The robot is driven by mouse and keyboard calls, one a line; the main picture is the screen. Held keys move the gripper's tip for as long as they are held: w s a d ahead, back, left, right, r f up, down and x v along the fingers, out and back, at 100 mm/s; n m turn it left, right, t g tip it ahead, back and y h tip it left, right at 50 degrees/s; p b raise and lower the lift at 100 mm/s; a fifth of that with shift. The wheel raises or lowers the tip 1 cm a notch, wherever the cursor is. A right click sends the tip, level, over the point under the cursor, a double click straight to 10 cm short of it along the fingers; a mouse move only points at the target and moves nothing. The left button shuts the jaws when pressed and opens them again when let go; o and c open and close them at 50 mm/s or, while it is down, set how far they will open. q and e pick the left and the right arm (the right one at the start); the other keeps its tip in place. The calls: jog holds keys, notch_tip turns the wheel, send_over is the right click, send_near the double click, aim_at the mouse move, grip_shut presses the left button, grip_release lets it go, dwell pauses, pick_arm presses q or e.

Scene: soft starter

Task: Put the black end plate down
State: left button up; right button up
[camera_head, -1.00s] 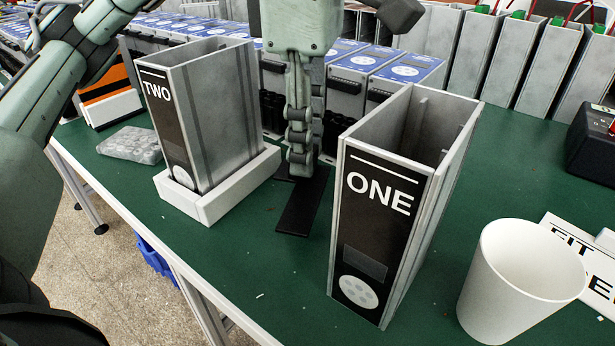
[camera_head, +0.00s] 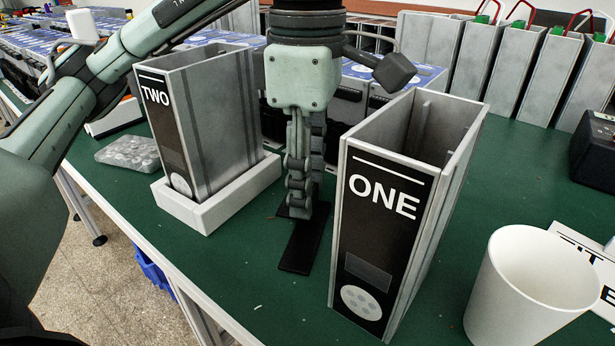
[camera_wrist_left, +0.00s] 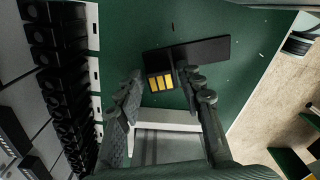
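The black end plate (camera_head: 302,248) lies flat, or very nearly so, on the green table between the units marked TWO and ONE. It also shows in the left wrist view (camera_wrist_left: 203,50), with yellow stripes beside its near end. My left gripper (camera_head: 299,212) points down over the far end of the plate and hides part of it. In the left wrist view its two fingers (camera_wrist_left: 158,78) stand apart on either side of the yellow stripes, with small gaps showing. The right fingertip overlaps the plate's edge; contact cannot be told. My right gripper is not in view.
Unit TWO (camera_head: 170,135) stands in a white holder (camera_head: 225,200) to the left. Unit ONE (camera_head: 375,235) stands close on the right. A white cup (camera_head: 525,295) is at the front right. Blue-topped units fill the back. Bare table lies in front of the plate.

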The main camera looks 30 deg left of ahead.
pick_arm(q)
jog(key=shift+o, duration=0.3)
jog(key=shift+r, duration=0.2)
notch_tip(320, 180, up, 12)
jog(key=p, duration=0.4)
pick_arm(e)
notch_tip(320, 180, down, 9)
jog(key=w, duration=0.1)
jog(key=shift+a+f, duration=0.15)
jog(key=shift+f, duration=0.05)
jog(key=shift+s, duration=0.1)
